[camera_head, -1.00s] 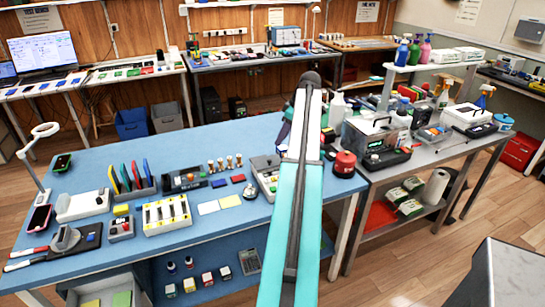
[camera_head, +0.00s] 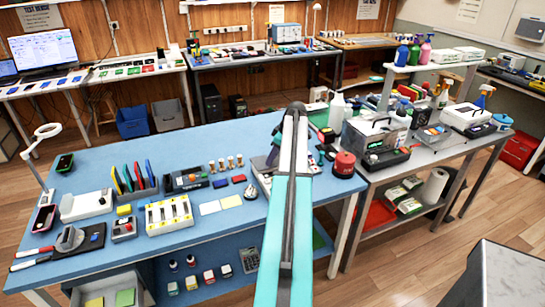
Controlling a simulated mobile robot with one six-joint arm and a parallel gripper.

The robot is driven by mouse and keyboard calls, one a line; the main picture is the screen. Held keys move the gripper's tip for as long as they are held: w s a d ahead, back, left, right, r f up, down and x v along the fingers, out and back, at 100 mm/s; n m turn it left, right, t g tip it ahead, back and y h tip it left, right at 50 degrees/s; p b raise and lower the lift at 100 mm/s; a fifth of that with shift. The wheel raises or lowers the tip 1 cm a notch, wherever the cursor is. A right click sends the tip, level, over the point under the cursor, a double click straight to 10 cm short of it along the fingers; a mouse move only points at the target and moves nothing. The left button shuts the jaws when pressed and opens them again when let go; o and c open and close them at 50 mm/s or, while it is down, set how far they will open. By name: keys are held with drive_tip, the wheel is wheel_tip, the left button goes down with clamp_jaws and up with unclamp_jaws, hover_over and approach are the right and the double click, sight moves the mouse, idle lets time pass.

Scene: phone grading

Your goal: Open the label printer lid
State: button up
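A light grey device (camera_head: 261,167) stands at the right end of the blue bench, partly hidden behind my arm. It may be the label printer, but I cannot tell for sure, and its lid state does not show. My arm (camera_head: 288,200) with teal links rises from the bottom middle and reaches out over the bench's right end. My gripper is mostly hidden behind the arm; only dark parts show beside the arm's far end, and I cannot make out its fingers or whether it touches anything.
A red-and-black round container (camera_head: 344,164) stands close right of my arm. A clear-lidded box (camera_head: 376,138) and a white machine (camera_head: 470,114) stand on the metal table. The blue bench (camera_head: 180,250) holds a battery-like rack (camera_head: 169,214) and several small items.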

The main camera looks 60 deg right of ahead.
drive_tip(key=shift+w+f, duration=0.1)
drive_tip(key=shift+f, duration=0.15)
clamp_jaws()
drive_tip(key=shift+w, duration=0.1)
